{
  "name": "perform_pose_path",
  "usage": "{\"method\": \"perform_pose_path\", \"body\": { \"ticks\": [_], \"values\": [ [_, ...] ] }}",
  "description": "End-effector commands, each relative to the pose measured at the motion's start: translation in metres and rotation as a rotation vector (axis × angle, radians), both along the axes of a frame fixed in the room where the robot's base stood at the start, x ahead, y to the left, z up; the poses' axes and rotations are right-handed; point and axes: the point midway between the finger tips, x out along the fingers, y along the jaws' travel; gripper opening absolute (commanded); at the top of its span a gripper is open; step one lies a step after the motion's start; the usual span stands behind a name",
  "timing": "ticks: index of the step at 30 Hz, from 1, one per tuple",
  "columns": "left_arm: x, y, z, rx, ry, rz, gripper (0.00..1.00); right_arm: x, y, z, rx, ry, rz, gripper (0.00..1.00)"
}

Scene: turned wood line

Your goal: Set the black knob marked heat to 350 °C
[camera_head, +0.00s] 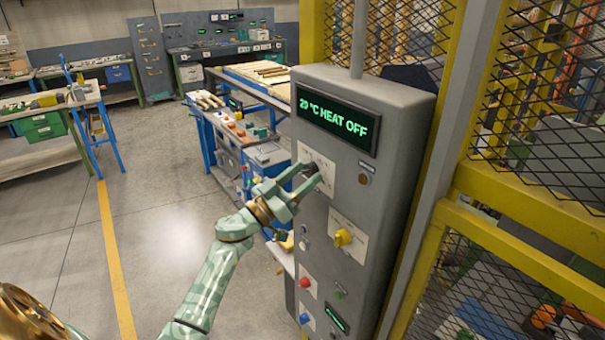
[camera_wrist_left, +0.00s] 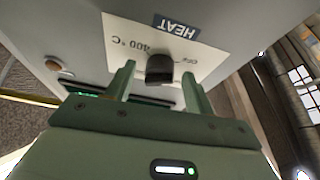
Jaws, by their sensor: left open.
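The black heat knob (camera_wrist_left: 160,68) sits on a white plate (camera_wrist_left: 125,38) with a dark HEAT label; "400 °C" and part of "OFF" can be read upside down. My left gripper (camera_wrist_left: 159,80) is open, with one finger on each side of the knob and a gap showing on both sides. In the head view my left gripper (camera_head: 309,179) is at the knob's plate on the grey control cabinet (camera_head: 392,110) and partly hides the knob. The display (camera_head: 338,118) reads "20 °C HEAT OFF". My right gripper is not in view.
Below on the cabinet are a yellow knob (camera_head: 343,238), a red button (camera_head: 304,283), a blue button (camera_head: 304,318) and a small lower display (camera_head: 336,318). A yellow-framed mesh fence (camera_head: 520,200) stands close on the right. Open floor lies to the left.

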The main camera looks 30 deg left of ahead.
Motion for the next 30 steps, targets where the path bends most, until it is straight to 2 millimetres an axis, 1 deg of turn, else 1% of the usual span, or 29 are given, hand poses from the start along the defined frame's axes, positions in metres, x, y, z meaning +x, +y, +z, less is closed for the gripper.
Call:
{"method": "perform_pose_path", "body": {
  "ticks": [9,11,12,14,23,30],
  "values": [
    [0.0028,-0.0012,0.001,0.0,0.0,0.0,0.54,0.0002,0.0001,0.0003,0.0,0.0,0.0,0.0],
    [0.0027,-0.0011,0.0011,0.0,0.0,0.0,0.37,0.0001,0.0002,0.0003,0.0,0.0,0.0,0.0],
    [0.0027,-0.0011,0.0011,0.0,0.0,0.0,0.26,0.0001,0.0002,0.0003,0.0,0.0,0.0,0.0],
    [0.0026,-0.0011,0.0011,0.0,0.0,0.0,0.09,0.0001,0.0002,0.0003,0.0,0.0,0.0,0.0],
    [0.0026,-0.0007,0.0005,0.017,-0.006,0.0,0.09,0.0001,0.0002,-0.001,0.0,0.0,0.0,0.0],
    [0.003,0.0008,-0.0005,0.118,-0.047,0.001,0.09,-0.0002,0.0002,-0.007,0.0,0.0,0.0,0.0]
  ]
}}
